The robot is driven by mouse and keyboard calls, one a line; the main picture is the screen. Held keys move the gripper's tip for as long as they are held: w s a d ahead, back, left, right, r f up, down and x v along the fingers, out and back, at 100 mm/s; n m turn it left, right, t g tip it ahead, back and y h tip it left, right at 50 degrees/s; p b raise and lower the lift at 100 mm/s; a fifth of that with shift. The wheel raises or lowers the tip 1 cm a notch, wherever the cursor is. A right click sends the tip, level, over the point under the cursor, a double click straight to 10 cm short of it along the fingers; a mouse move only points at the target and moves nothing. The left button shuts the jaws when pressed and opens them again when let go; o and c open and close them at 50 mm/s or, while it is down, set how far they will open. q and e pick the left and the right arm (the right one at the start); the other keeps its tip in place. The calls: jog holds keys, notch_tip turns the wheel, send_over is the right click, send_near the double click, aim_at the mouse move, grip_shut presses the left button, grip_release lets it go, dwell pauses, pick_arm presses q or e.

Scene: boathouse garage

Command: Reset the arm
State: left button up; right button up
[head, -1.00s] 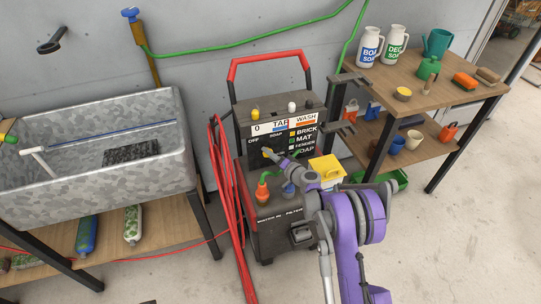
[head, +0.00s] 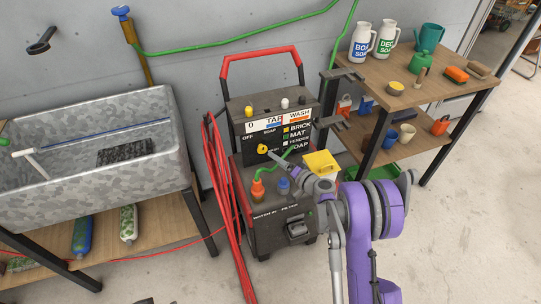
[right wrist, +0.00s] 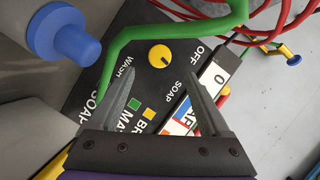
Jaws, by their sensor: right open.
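My right gripper (head: 271,156) is at the front panel of the grey wash machine (head: 258,215). Its jaws are open and empty. In the right wrist view the two fingers (right wrist: 157,58) point at the panel, with the yellow dial (right wrist: 165,57) showing between and just beyond their tips. I cannot tell whether they touch it. The dial also shows in the head view (head: 262,149), beside the fingertips. OFF, SOAP and WASH are printed around it. My purple right arm comes up from the bottom and hides part of the machine's right side. My left gripper is not in view.
A green tube (right wrist: 120,45) and a blue knob (right wrist: 62,32) are close to the fingers. A yellow box (head: 321,163) stands right of the gripper. A wooden shelf (head: 400,100) is at right, a metal trough (head: 90,195) at left. Red hose (head: 222,215) hangs beside the machine.

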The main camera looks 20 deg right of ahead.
jog(key=shift+v, duration=1.15)
jog(key=shift+s+a+r, duration=0.1)
jog(key=shift+a+r, duration=0.2)
jog(key=s+a+r+n+g, duration=0.3)
jog(key=s+a+r, duration=0.15)
jog(key=s, duration=0.35)
jog(key=s+a+r+n+g, duration=0.2)
jog(key=s+a+r+g, duration=0.15)
jog(key=s+a, duration=0.35)
jog(key=s+d+n+g+h, duration=0.2)
jog(key=s+h, duration=0.1)
jog(key=s, duration=0.8)
jog(key=s+d+n+g+h, duration=0.1)
jog(key=s+d+h, duration=0.15)
jog(key=s, duration=0.95)
pick_arm(q)
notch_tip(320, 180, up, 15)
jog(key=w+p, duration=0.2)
jog(key=p, duration=1.1)
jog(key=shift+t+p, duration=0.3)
jog(key=shift+p, duration=0.05)
pick_arm(e)
notch_tip(320, 180, up, 14)
jog(key=w, duration=0.2)
jog(key=shift+r, duration=0.2)
